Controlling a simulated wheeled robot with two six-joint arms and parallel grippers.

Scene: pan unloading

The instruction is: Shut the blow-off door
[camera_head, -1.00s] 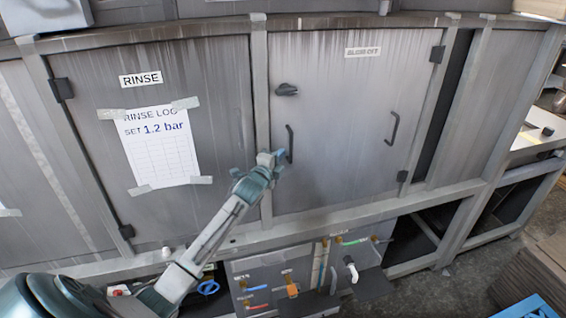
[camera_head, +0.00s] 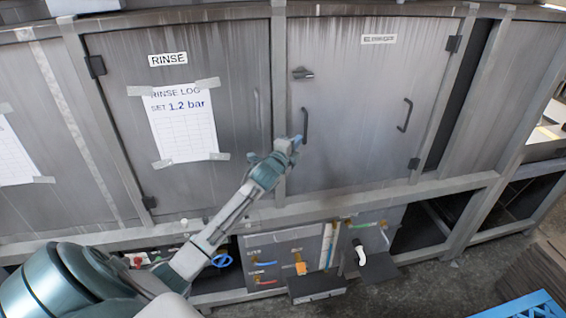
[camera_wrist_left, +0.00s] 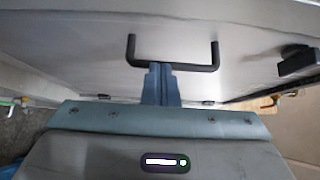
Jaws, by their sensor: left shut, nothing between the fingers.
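The blow-off door (camera_head: 365,110) is the grey panel right of the centre post in the head view. It looks flush or nearly flush with its frame; a small gap cannot be ruled out. Its hinges are on the right. A black handle (camera_head: 305,125) and a dark latch (camera_head: 303,73) are near its left edge. My left gripper (camera_head: 297,142) is shut and empty at the lower end of this handle. In the left wrist view, its fingertips (camera_wrist_left: 160,70) overlap the handle bar (camera_wrist_left: 185,66); contact cannot be told. The latch (camera_wrist_left: 297,60) shows at right. My right gripper is out of view.
The rinse door (camera_head: 200,60) with a taped log sheet (camera_head: 183,125) is to the left. A second handle (camera_head: 404,115) is on the door's right side. Below are pipes and valves (camera_head: 300,262). A blue crate (camera_head: 525,306) is at the lower right.

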